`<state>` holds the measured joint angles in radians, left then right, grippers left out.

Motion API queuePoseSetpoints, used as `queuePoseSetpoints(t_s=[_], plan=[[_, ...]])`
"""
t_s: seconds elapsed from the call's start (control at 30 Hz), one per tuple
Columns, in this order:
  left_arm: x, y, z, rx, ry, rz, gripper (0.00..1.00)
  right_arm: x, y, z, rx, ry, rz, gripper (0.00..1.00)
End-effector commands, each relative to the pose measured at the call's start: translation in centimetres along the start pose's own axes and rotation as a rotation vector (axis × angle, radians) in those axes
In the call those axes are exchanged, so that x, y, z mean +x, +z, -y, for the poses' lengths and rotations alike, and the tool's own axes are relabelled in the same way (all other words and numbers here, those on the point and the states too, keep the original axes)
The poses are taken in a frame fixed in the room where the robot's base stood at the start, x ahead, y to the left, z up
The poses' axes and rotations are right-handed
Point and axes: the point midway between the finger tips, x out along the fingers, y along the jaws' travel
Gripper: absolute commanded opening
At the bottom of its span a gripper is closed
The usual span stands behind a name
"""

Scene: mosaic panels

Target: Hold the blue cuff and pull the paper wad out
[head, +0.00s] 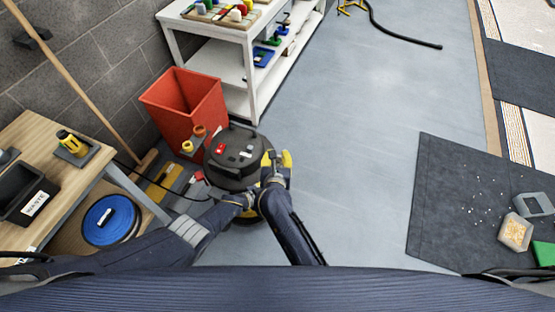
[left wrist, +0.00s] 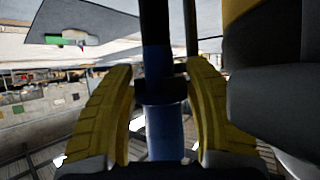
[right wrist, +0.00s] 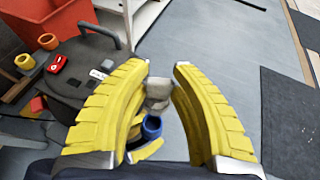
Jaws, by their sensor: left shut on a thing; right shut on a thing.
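The blue cuff (left wrist: 162,132) stands between the yellow fingers of my left gripper (left wrist: 160,78) in the left wrist view, with a dark hose or tube running on from it. The gripper is shut on it. In the right wrist view the cuff's blue rim (right wrist: 152,126) shows with a dark opening. The crumpled grey-white paper wad (right wrist: 158,90) is between the fingertips of my right gripper (right wrist: 160,68), which is shut on it. The wad appears just beyond the cuff's mouth; whether they touch I cannot tell. In the head view my right gripper (head: 278,160) is beside the vacuum; the cuff and wad are hidden there.
A black drum vacuum (head: 236,150) stands close to both grippers, with a red bin (head: 188,102) behind it. A white shelf (head: 238,75) is at the back, a wooden bench (head: 60,140) at left. Open floor lies to the right, up to a dark mat (head: 450,200) with white scraps.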

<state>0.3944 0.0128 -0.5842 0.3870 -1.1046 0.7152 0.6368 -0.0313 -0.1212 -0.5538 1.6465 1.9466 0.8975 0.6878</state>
Motion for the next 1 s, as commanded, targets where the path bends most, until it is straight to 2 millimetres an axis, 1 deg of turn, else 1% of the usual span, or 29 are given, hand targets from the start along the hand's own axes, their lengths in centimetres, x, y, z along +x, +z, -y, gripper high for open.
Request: queuePoseSetpoints(t_s=[0.03, 1.0], plan=[[0.1, 0.0, -0.4, -0.001, 0.006, -0.001, 0.37, -0.1, 0.3, 0.0, 0.000, 0.001, 0.001, 0.09], [0.1, 0.0, -0.4, -0.001, 0.006, -0.001, 0.37, -1.6, 3.9, 0.0, 0.002, 0.001, 0.001, 0.09]])
